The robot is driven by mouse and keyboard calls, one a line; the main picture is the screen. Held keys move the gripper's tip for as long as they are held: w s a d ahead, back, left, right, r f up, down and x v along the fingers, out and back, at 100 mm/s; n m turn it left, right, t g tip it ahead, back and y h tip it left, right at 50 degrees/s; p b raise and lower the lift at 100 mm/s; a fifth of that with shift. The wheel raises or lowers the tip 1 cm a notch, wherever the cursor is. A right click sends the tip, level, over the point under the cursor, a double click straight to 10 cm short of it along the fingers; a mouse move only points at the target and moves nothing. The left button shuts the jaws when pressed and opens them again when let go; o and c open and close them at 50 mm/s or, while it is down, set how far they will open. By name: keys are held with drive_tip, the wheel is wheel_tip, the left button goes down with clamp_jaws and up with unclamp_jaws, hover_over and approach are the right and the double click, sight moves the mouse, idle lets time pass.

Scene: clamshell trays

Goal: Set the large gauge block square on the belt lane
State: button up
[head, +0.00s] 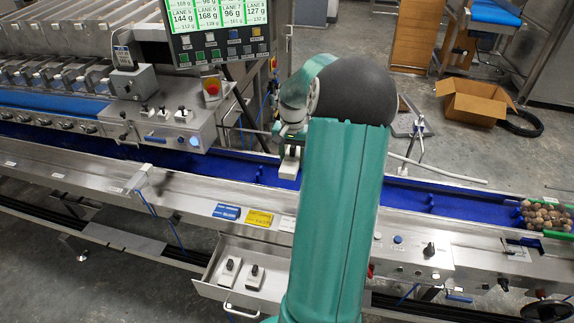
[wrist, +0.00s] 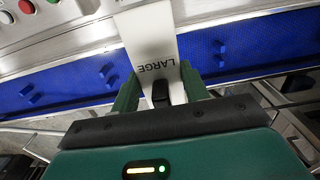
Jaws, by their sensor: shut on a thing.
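The large gauge block (wrist: 152,28) is white, with "LARGE" printed on it and a black knob at the near end. My gripper (wrist: 160,92) is shut on it, one green finger on each side of the knob. In the head view the block (head: 290,162) hangs below my gripper (head: 291,140), over or on the blue belt lane (head: 225,163). The belt lane (wrist: 235,50) runs on both sides of the block in the wrist view. I cannot tell whether the block touches the belt. My arm hides part of the lane.
An open drawer (head: 212,291) at the front holds two smaller pale blocks with black knobs. Small blue pegs stand on the belt. Brown round items (head: 546,215) sit at the lane's right end. A control box (head: 165,120) and a screen (head: 220,25) stand behind.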

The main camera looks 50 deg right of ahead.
drive_tip(key=shift+w+d+f, duration=0.85)
drive_tip(key=shift+w+f, duration=0.15)
drive_tip(key=shift+f, duration=0.7)
drive_tip(key=shift+w+d+f, duration=0.8)
drive_tip(key=shift+w+f, duration=0.15)
drive_tip(key=shift+f, duration=0.7)
drive_tip(key=shift+w+d+f, duration=0.85)
drive_tip(key=shift+w+f, duration=0.15)
drive_tip(key=shift+f, duration=0.7)
drive_tip(key=shift+f, duration=0.1)
drive_tip(key=shift+f, duration=0.35)
drive_tip(key=shift+f, duration=0.2)
drive_tip(key=o, duration=1.2)
drive_tip(key=shift+c, duration=0.2)
drive_tip(key=shift+r, duration=0.1)
wheel_tip(320, 180, up, 13)
